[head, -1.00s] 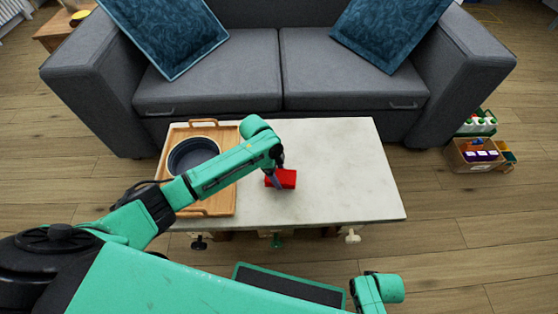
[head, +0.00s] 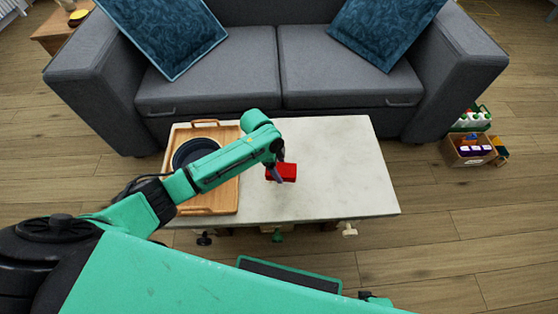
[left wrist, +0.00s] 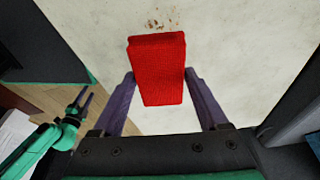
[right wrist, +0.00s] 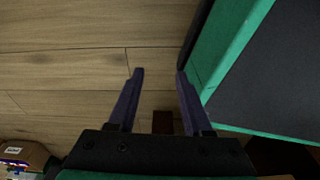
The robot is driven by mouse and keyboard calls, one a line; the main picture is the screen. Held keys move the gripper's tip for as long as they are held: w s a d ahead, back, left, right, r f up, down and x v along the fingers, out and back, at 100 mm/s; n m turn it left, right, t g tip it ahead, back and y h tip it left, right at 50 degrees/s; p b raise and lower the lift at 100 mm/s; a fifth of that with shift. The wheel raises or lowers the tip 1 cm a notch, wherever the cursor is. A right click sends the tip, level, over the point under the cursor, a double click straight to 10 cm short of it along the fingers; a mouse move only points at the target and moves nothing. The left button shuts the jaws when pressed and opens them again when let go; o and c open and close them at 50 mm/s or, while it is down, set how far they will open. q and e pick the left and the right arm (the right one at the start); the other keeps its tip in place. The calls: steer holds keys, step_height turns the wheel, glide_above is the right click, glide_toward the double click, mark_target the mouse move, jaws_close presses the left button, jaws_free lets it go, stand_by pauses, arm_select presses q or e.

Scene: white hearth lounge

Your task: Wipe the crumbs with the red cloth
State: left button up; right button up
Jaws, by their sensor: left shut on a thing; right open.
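The red cloth (head: 287,172) is a thick block-like pad over the front middle of the pale table. My left gripper (head: 275,172) is shut on it; in the left wrist view the red cloth (left wrist: 158,70) sits between the two fingers. Brown crumbs (left wrist: 153,24) lie on the table just beyond the cloth's far edge in that view; I cannot make them out in the head view. Whether the cloth touches the tabletop is unclear. My right gripper (right wrist: 158,75) is open and empty, low over the wooden floor beside my green base.
A wooden tray (head: 225,200) holding a dark round bowl (head: 190,150) stands at the table's left, under my left arm. The pale table (head: 345,165) is clear on the right. A grey sofa (head: 350,120) stands behind it. Boxes of items (head: 468,152) sit on the floor at right.

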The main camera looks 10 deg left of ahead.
arm_select(q)
steer(key=shift+r+p, duration=1.1)
steer(key=shift+r, duration=0.15)
arm_select(e)
steer(key=s, duration=0.4)
steer(key=shift+s+d+r, duration=0.2)
steer(key=shift+s+r, duration=0.1)
steer(key=shift+r, duration=0.1)
